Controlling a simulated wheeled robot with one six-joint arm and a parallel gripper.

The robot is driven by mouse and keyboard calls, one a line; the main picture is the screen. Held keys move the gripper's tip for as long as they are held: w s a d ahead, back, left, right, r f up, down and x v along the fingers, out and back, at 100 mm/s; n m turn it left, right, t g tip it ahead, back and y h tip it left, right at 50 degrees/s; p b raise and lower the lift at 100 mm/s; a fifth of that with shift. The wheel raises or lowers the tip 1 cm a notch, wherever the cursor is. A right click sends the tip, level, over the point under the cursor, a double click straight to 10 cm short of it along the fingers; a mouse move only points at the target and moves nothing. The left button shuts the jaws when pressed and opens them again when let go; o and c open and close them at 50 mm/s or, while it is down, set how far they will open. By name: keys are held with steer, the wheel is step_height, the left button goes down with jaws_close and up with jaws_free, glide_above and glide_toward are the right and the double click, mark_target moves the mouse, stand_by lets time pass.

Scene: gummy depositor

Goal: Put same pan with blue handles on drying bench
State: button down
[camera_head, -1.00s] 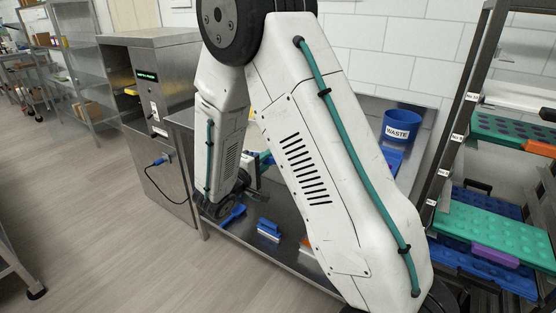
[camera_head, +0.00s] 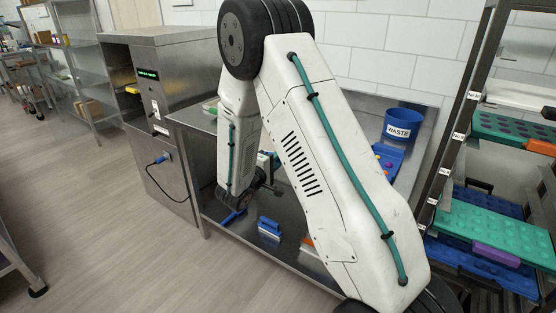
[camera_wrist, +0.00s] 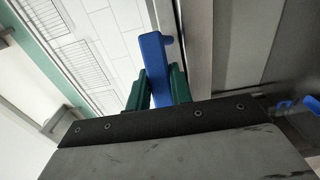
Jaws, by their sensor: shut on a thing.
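In the wrist view my gripper (camera_wrist: 160,92) has its green fingers closed on both sides of an upright blue handle (camera_wrist: 153,58). The rest of what the handle belongs to is not clearly visible, so I cannot tell the pan's body. In the head view my forearm hangs down over the left part of the steel bench (camera_head: 225,218), and my arm largely hides the gripper and its load. I cannot tell whether this bench is the drying bench.
A blue-handled tool (camera_head: 269,226) lies on the bench. The blue WASTE bin (camera_head: 402,128) and a blue tray with coloured pieces (camera_head: 392,153) are at the back right. A rack with green trays (camera_head: 490,226) stands at right, a steel machine (camera_head: 160,90) at left.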

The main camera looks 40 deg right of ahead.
steer(key=c, duration=1.3)
jaws_free()
steer(key=shift+o, duration=0.2)
